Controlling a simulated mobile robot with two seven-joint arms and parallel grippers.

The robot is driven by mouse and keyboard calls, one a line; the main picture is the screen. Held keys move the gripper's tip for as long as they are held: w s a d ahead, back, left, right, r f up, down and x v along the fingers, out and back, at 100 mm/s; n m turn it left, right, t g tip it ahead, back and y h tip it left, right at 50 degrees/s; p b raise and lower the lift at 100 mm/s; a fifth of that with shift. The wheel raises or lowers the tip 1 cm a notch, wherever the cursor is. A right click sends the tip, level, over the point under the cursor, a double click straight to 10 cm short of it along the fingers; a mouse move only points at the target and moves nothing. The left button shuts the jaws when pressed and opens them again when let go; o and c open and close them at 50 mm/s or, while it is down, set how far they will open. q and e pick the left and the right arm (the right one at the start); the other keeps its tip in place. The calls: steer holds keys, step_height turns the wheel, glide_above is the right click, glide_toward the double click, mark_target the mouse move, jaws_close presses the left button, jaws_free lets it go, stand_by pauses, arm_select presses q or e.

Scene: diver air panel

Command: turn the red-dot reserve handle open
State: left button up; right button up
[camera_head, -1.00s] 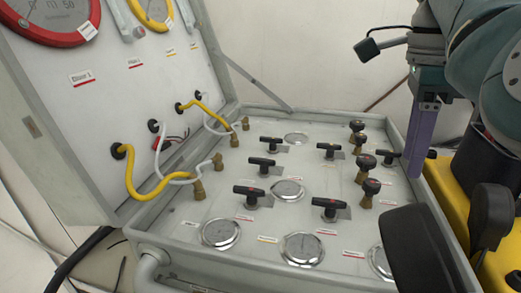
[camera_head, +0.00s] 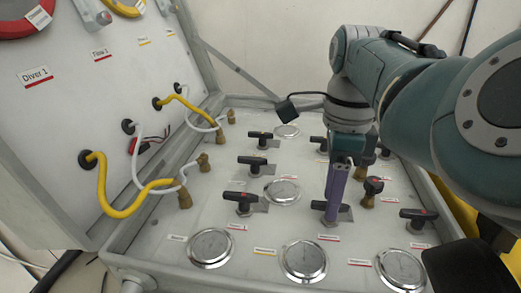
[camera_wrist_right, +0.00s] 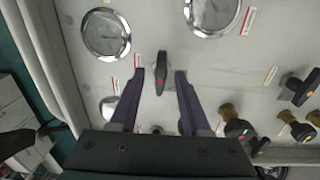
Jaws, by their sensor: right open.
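My right gripper (camera_head: 334,215) has come down over the panel, its purple fingers pointing at a black T-handle (camera_head: 345,213). In the right wrist view the gripper (camera_wrist_right: 159,72) is open, with a black handle bearing a red mark (camera_wrist_right: 160,75) between its two fingertips. The fingers stand apart from the handle on both sides. Other black handles with red marks are on the panel, one to the left (camera_head: 242,198) and one to the right (camera_head: 418,214). I cannot tell their dots apart clearly.
Round gauges sit on the panel, one at the front left (camera_head: 212,247) and one at the front middle (camera_head: 303,261). A brass valve with a black knob (camera_head: 371,190) stands just right of the gripper. Yellow hoses (camera_head: 120,205) run along the left side.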

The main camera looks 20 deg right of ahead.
steer(key=shift+c, duration=0.4)
jaws_close()
